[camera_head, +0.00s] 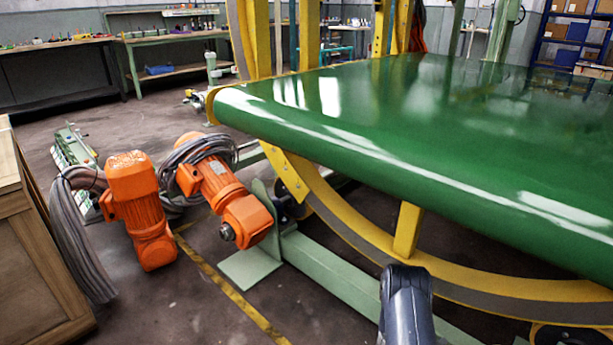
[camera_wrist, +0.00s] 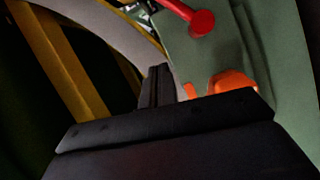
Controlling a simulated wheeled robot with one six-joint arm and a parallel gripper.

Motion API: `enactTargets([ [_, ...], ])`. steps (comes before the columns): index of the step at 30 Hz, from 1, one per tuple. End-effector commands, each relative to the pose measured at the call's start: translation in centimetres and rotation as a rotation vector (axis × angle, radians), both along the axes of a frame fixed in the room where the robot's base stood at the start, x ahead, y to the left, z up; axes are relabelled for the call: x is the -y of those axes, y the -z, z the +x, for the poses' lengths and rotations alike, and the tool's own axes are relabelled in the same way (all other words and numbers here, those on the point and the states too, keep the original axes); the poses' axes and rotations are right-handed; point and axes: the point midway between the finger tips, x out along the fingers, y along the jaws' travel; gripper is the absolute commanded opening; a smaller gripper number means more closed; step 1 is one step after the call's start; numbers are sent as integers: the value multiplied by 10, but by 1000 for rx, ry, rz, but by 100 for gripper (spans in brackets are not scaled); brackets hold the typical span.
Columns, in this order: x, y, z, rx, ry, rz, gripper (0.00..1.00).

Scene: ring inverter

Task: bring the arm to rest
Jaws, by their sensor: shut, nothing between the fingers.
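In the wrist view my gripper (camera_wrist: 158,84) is shut, its dark fingers together and empty. Past the fingers are a pale green surface (camera_wrist: 265,40), a red round-ended part (camera_wrist: 201,22) and an orange part (camera_wrist: 233,82). I cannot tell whether the gripper touches any of them. In the head view a dark grey link of my arm stands at the bottom, in front of the yellow ring; the gripper itself does not show there.
A large yellow ring frame (camera_head: 406,230) with a green belt (camera_head: 420,110) fills the right. Orange motors (camera_head: 138,205) (camera_head: 222,190) stand at the left by a wooden cabinet (camera_head: 35,240). A green workbench (camera_head: 170,70) is at the back.

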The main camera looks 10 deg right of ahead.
Motion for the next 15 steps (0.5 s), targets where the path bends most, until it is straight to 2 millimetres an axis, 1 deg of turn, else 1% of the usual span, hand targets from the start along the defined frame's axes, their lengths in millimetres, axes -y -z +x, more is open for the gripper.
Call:
enactTargets([
  [8,-21,10,11,-156,40,-105,0],
  [9,-25,5,19,-151,39,-103,0],
  [12,-38,4,34,-151,37,-99,0],
  [15,-58,4,25,-155,35,-101,0],
])
